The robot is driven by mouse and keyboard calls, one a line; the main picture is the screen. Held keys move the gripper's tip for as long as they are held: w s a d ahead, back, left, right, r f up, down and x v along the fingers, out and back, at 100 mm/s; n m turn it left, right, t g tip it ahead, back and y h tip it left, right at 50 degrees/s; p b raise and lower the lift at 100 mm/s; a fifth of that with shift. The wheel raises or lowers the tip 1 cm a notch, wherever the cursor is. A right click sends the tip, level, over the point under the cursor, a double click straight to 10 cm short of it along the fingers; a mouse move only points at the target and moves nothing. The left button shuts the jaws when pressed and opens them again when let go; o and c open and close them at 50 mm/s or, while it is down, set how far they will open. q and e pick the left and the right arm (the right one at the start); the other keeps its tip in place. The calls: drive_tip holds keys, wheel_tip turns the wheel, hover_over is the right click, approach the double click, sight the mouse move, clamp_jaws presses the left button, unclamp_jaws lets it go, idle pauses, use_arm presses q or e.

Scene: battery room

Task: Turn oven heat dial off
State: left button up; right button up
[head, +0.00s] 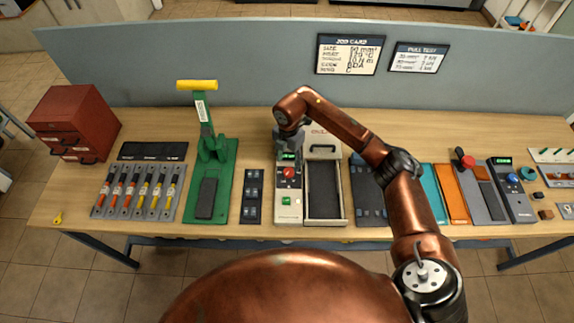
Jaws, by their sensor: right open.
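The small oven (290,210) stands at the middle of the workbench, with a pale front panel on its left side. Its red heat dial (289,173) sits below a small green-lit display (288,156). A green button or switch (286,200) is lower on the panel. My right gripper (289,147) is open and points down just above the display, behind the dial. It looks apart from the dial, and its fingers are small and partly hidden by my arm. The dial's pointer is too small to read. My left gripper is not in view.
Right of the panel is a dark open drawer or tray (323,188). A black rocker-switch block (252,197) stands to the left, then a green press (222,185) with a yellow handle. My right arm covers part of the bench right of the oven.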

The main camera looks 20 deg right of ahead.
sight(289, 171)
wheel_tip(289, 171, down, 5)
drive_tip(key=shift+s+d+r, duration=0.1)
drive_tip(key=shift+d, duration=0.05)
drive_tip(key=shift+f, duration=0.45)
drive_tip(key=c, duration=1.1)
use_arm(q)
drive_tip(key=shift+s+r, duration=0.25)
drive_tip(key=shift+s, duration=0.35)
use_arm(e)
drive_tip(key=shift+c, duration=0.3)
